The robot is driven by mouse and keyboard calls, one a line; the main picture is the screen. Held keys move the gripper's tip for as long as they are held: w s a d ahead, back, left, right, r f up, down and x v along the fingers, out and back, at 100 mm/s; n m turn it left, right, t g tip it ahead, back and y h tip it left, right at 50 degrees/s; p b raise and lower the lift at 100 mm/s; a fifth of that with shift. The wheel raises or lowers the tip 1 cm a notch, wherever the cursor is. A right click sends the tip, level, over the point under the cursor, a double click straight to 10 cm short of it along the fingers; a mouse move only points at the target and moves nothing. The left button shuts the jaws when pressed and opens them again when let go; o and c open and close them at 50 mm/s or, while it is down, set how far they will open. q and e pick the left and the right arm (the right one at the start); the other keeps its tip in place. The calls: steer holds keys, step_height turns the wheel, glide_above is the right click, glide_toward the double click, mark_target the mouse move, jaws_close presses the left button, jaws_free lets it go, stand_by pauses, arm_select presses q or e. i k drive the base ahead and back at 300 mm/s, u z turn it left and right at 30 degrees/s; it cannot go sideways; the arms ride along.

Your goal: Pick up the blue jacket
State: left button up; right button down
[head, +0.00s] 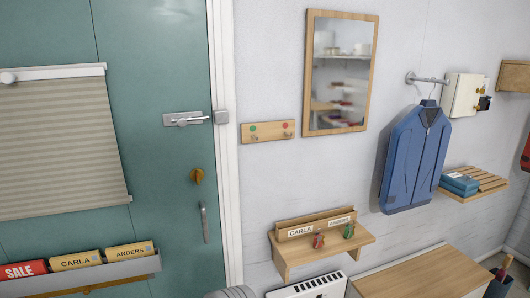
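The blue jacket (415,160) hangs on a hanger from a short grey wall rail (427,79) at the right of the head view. It hangs upright, close to the white wall, with its front facing the room. Neither of my grippers can be made out in the head view. A grey ribbed round shape shows at the bottom edge, left of the middle; I cannot tell what it is.
A wooden slatted shelf (484,183) with blue boxes (459,184) is right of the jacket. A wooden bench or cabinet top (425,276) stands below it. A small shelf (335,246) and a mirror (341,72) are to the left. A green door (150,190) fills the left.

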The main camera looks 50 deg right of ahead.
mark_target(418, 145)
steer(key=z, duration=2.75)
